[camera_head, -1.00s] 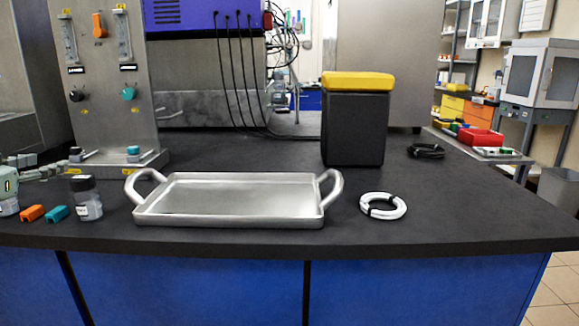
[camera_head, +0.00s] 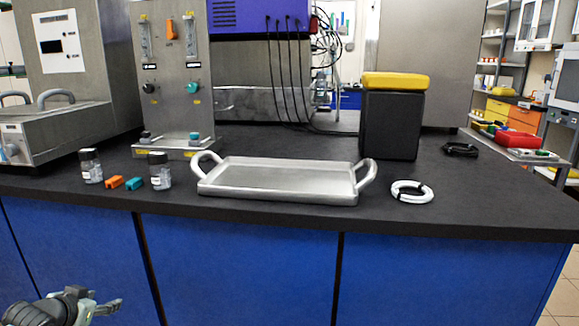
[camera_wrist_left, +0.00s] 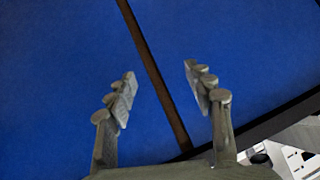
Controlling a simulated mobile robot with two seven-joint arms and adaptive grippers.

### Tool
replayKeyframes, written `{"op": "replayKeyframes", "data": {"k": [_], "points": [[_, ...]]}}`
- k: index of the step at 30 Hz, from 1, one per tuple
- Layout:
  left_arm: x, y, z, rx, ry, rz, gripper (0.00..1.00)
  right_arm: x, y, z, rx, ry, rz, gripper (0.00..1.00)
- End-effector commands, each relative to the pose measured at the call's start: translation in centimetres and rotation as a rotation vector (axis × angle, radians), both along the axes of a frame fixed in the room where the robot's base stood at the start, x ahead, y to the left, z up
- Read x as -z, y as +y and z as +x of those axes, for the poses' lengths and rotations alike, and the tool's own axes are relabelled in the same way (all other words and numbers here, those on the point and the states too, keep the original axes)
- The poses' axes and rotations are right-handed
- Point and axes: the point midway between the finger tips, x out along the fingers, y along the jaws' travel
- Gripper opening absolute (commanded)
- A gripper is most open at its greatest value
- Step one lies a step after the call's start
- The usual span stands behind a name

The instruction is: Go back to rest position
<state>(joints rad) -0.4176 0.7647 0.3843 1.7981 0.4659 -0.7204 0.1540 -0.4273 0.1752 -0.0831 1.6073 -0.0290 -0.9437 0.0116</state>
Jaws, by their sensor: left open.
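My left gripper (camera_head: 108,306) is low at the bottom left of the head view, in front of the blue cabinet front and below the bench top. In the left wrist view its two fingers (camera_wrist_left: 160,90) stand wide apart with nothing between them, facing the blue panels. It touches nothing that I can see. My right gripper is not in view.
On the dark bench (camera_head: 300,215) stand a metal tray (camera_head: 280,192), a white coil (camera_head: 411,191), a black bin with yellow lid (camera_head: 391,125), two vials (camera_head: 160,171), and small orange and teal clips (camera_head: 134,183). Blue cabinets (camera_head: 240,265) front the bench.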

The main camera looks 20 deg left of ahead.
Motion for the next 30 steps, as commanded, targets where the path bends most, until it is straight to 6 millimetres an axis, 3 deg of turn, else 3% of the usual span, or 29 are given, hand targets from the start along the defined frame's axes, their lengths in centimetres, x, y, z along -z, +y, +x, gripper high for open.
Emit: {"op": "replayKeyframes", "data": {"k": [1, 6, 8, 12, 15, 18, 21, 25, 30], "points": [[3.7, -1.4, -1.5, -0.006, 0.058, -0.019, 0.53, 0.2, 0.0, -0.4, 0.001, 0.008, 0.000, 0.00], [14.3, -7.1, -6.7, 0.007, 0.249, -0.052, 0.53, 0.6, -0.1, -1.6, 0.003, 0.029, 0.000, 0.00], [17.6, -9.8, -8.6, 0.021, 0.314, -0.064, 0.53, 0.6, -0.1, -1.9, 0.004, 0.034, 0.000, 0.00], [24.2, -16.9, -13.0, 0.071, 0.460, -0.092, 0.53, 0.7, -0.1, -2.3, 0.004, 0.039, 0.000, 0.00], [27.6, -22.2, -15.8, 0.117, 0.548, -0.108, 0.53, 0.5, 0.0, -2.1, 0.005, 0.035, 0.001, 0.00], [29.8, -26.6, -18.0, 0.159, 0.614, -0.117, 0.53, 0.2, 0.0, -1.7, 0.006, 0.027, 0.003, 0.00], [31.0, -29.7, -19.3, 0.192, 0.656, -0.122, 0.53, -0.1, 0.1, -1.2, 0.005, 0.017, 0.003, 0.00], [31.5, -31.5, -20.1, 0.212, 0.678, -0.123, 0.53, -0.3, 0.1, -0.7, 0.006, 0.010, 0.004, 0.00], [31.6, -31.6, -20.2, 0.215, 0.681, -0.122, 0.53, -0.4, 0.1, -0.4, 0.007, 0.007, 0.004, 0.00]]}}
